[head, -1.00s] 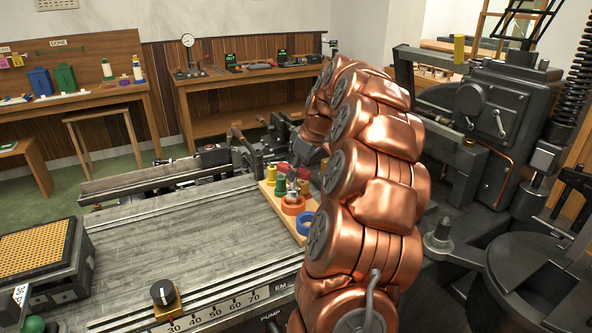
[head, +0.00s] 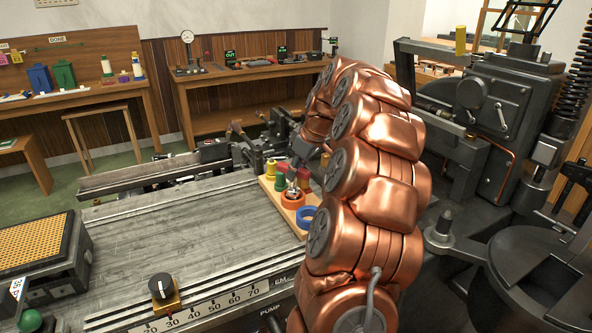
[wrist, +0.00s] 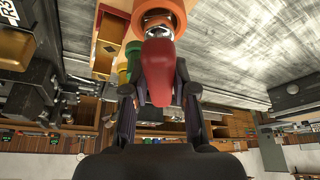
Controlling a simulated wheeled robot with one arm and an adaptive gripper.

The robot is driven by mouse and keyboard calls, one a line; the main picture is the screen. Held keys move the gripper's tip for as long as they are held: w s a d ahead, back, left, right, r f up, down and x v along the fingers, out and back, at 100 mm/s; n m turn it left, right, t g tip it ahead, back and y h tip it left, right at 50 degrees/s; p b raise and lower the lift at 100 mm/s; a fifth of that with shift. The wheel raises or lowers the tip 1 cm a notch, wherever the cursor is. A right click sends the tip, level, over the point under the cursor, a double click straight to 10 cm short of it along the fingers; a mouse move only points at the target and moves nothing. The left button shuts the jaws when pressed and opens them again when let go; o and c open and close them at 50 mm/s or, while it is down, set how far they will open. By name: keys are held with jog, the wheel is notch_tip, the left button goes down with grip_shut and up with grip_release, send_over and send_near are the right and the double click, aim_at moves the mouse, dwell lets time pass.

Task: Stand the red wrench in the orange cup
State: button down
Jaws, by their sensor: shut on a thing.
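The red wrench has a red handle (wrist: 160,72) and a silver head (wrist: 158,33). In the wrist view my gripper (wrist: 160,94) is shut on the handle, with one finger on each side. The silver head is at the mouth of the orange cup (wrist: 160,8); how deep it sits I cannot tell. In the head view the orange cup (head: 292,201) stands on a wooden board, and the silver head shows at its opening. My gripper there is small and partly hidden by my copper arm.
The wooden board (head: 273,203) also bears a blue ring-shaped cup (head: 307,217) and yellow and green pieces (head: 281,180) close to the orange cup. A dark machine (head: 490,120) stands at the right.

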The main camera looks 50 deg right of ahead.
jog(key=shift+f+b, duration=0.3)
jog(key=shift+f, duration=0.25)
jog(key=c, duration=0.8)
grip_release()
jog(key=shift+c, duration=0.2)
jog(key=shift+r, duration=0.1)
jog(key=v, duration=1.2)
jog(key=shift+a, duration=0.1)
